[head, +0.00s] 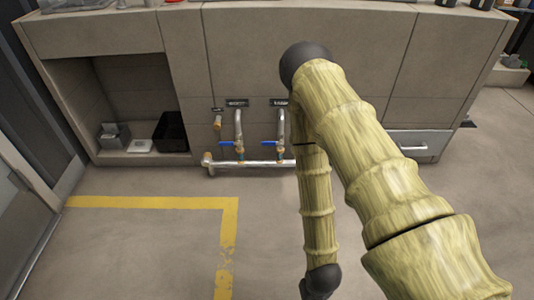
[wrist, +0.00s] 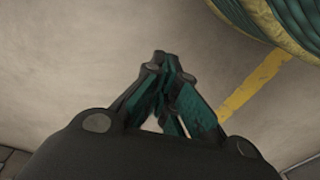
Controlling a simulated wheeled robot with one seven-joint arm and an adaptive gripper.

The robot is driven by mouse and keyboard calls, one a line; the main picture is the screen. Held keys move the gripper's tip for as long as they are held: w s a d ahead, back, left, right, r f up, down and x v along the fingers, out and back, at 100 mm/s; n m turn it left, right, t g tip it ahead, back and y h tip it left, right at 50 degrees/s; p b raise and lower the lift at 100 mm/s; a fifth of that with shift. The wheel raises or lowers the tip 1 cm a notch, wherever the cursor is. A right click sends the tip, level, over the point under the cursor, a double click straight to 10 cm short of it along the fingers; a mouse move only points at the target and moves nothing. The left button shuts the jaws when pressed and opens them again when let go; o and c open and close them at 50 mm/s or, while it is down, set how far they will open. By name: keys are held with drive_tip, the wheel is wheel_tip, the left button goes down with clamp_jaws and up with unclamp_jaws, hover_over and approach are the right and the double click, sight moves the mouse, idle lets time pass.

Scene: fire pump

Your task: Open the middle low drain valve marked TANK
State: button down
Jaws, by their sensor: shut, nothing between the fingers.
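Low drain valves stand on a pipe manifold (head: 250,163) at the foot of the grey cabinet. Two bent metal pipes show, one with a left blue lever (head: 231,144) and one with a right blue lever (head: 271,143); both levers look roughly level. Dark label plates (head: 237,103) sit above the pipes, too small to read, so I cannot tell which says TANK. My arm covers the area just right of the right lever and may hide another valve. My gripper (wrist: 163,66) shows only in the wrist view, fingers together and empty above bare floor, touching no valve.
A brass fitting (head: 217,123) stands left of the pipes. An open cabinet bay at left holds a black bin (head: 171,132) and small boxes. A drawer (head: 420,144) is at right. Floor before the valves is clear, with a yellow line (head: 150,202).

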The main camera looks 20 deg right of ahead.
sight(272, 143)
drive_tip(key=w+a+f+m+t, duration=0.25)
drive_tip(key=w+m, duration=0.35)
drive_tip(key=w, duration=0.3)
drive_tip(key=w+a+f+m+t+y+b, duration=0.1)
drive_tip(key=w+a+m+t, duration=0.15)
drive_tip(key=w+m, duration=0.45)
drive_tip(key=w+a+f+m+t, duration=0.1)
drive_tip(key=w+a+m+t, duration=0.2)
drive_tip(key=w, duration=0.8)
drive_tip(key=w+d+r+m+t+h, duration=0.1)
drive_tip(key=w+d+r+m, duration=0.1)
drive_tip(key=w+m, duration=0.5)
drive_tip(key=w+d+r+m+t+h+b, duration=0.1)
drive_tip(key=w+d+m, duration=0.4)
drive_tip(key=w, duration=0.5)
drive_tip(key=w+d+r+m+t+h, duration=0.3)
drive_tip(key=w+r+m, duration=0.1)
drive_tip(key=w+m, duration=0.4)
drive_tip(key=shift+w+d+r+m+b, duration=0.15)
drive_tip(key=shift+d+r+m+b, duration=0.2)
drive_tip(key=shift+m, duration=0.45)
drive_tip(key=b+x, duration=0.5)
drive_tip(key=x, duration=0.5)
drive_tip(key=shift+d+r+b, duration=0.1)
drive_tip(key=shift+r+b, duration=0.5)
drive_tip(key=shift+r, duration=1.55)
